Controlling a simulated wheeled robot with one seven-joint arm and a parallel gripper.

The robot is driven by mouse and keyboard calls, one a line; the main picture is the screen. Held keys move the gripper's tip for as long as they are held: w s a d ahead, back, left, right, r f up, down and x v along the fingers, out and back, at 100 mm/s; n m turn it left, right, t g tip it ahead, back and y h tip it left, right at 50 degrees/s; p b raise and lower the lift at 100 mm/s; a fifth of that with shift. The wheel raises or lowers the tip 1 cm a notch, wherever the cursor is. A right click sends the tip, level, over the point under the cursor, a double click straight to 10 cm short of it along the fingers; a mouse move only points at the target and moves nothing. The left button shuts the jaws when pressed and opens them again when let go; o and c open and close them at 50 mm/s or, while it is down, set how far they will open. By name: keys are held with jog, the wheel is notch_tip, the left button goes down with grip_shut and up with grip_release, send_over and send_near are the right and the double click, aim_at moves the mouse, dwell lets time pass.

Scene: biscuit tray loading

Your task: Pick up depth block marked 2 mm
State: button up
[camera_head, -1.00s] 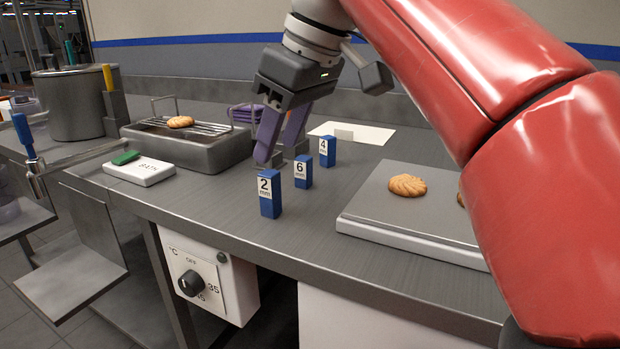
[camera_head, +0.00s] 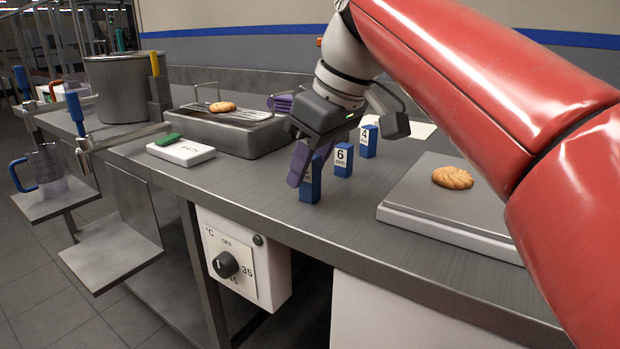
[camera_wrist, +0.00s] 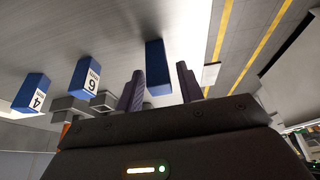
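The blue block marked 2 mm (camera_head: 312,188) stands upright on the counter near its front edge, its label partly hidden by a purple finger of my gripper (camera_head: 302,172). In the wrist view the block (camera_wrist: 157,62) shows in the gap between the two fingers (camera_wrist: 160,74). The fingers are apart, one on each side of it, and no grip on it shows. I cannot tell whether either finger touches it. The 6 mm block (camera_head: 343,160) and the 4 mm block (camera_head: 368,142) stand in a row behind it.
A scale-like plate (camera_head: 410,212) with a biscuit (camera_head: 453,178) lies to the right. A metal bath (camera_head: 232,138) with a biscuit on its rack stands at back left, with a white device (camera_head: 181,152) before it. The counter in front of the blocks is clear.

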grip_shut()
